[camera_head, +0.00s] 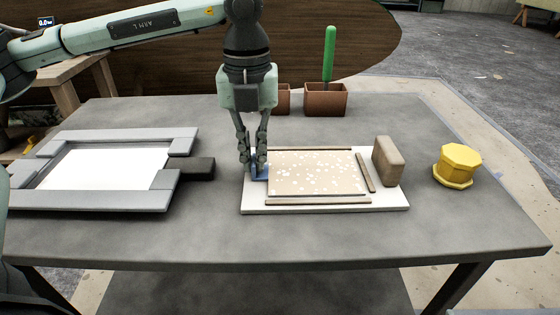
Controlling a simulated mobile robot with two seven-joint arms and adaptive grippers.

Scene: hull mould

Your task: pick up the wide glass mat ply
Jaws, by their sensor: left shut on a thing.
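The wide glass mat ply looks to be the beige sheet with pale speckles (318,175), lying flat on a white board (400,205) right of the table's middle. Thin wooden strips run along its far, near and right sides. A small blue tab (261,176) stands at the sheet's left edge. My left gripper (253,170) points down there, its fingers shut on the blue tab. The fingers hide part of the tab, and I cannot tell whether the sheet is lifted at all. My right gripper is not in view.
A grey frame (100,201) with a white inside and a dark handle (195,168) lies at the left. A brown block (388,161) stands on the board's right end. Beyond are a yellow pot (458,164) and a brown bin (326,102) with a green-handled tool (329,53). The table's front is clear.

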